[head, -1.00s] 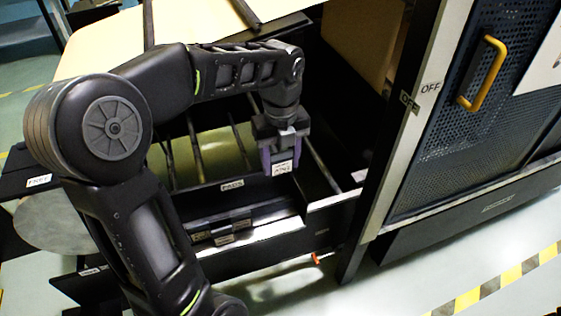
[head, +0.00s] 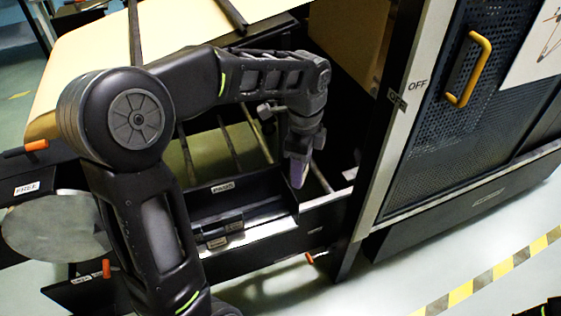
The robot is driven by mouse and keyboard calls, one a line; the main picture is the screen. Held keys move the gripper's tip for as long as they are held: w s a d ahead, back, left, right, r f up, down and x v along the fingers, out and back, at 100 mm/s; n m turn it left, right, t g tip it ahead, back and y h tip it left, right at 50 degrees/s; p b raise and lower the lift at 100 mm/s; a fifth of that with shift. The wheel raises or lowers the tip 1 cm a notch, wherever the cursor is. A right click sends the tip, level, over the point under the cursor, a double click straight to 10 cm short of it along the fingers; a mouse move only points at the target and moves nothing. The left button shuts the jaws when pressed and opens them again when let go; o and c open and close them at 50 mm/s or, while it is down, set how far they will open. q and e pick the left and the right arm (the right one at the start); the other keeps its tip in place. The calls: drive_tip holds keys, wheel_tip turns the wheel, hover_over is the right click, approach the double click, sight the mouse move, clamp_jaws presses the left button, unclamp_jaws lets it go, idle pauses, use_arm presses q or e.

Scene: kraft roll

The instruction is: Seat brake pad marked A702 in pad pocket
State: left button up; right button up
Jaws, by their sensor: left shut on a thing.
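My left gripper (head: 298,155) hangs at the end of its bent arm, over the right end of the open black drawer. Its fingers point down and show edge-on, shut on the brake pad. Purple shows at the fingertips; the pad itself is mostly hidden and its marking cannot be read in this view. Dark pads (head: 218,228) lie in the drawer's front compartment, partly behind my arm, below a small white label (head: 222,187). I cannot make out the pad pocket. My right gripper is not in view.
A dark cabinet with a mesh door and yellow handle (head: 468,69) stands close on the right, behind a pale post (head: 405,130). A tan board (head: 345,40) stands behind the drawer. An orange handle (head: 309,258) sticks out at the drawer front. A label reading FREE (head: 28,188) is at left.

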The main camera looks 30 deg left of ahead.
use_arm(q)
drive_tip(key=w+d+f+n, duration=0.1)
drive_tip(key=w+d+n, duration=0.1)
drive_tip(key=d+n, duration=0.4)
drive_tip(key=n, duration=0.3)
drive_tip(key=shift+w+d+f+n, duration=0.15)
drive_tip(key=shift+d+f+n, duration=0.15)
drive_tip(key=shift+d, duration=0.05)
